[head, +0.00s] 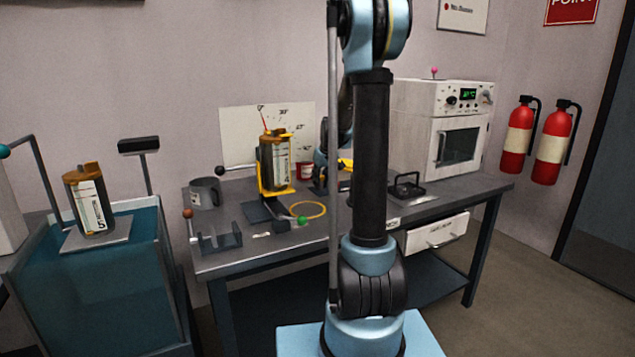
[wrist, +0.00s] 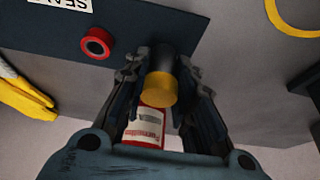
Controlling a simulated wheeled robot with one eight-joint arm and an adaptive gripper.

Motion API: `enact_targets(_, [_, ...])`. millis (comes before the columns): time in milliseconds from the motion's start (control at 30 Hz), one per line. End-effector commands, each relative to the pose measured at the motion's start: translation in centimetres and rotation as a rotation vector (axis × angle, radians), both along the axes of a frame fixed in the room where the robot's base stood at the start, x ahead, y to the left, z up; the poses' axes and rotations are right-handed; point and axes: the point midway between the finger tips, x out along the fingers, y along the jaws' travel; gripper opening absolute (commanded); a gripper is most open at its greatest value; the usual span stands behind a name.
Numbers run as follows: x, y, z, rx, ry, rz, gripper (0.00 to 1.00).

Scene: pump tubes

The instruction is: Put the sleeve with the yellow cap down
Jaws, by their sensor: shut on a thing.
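My gripper (wrist: 164,62) is shut on a dark sleeve with a yellow cap (wrist: 160,89) in the wrist view. The yellow cap faces the camera, and the dark body (wrist: 161,58) lies between the two fingers. In the head view my gripper (head: 324,172) is low over the workbench, partly hidden behind my arm. I cannot make out the sleeve clearly there. I cannot tell whether its far end touches a surface.
A red labelled can (wrist: 147,127) is close to the fingers; it shows on the bench (head: 304,170). A yellow-framed stand with a canister (head: 275,160), grey mug (head: 205,192), yellow ring (head: 308,210) and white oven (head: 440,125) are around. A red ring (wrist: 97,43) is on a dark panel.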

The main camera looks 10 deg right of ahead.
Motion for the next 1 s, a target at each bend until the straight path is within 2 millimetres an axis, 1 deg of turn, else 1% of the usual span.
enact_targets(267, [0.0,0.4,-0.1,0.0,0.0,0.004,0.0])
enact_targets(300, [0.0,0.4,-0.2,0.0,0.0,0.004,0.26])
enact_targets(400, [0.0,0.4,-0.1,0.0,0.0,0.005,0.46])
enact_targets(767, [0.0,0.4,0.0,0.0,0.0,0.005,0.46])
enact_targets(867, [-0.2,0.3,0.5,0.0,0.0,0.005,0.46])
enact_targets(1000, [-0.8,0.1,2.0,0.0,0.0,0.004,0.46])
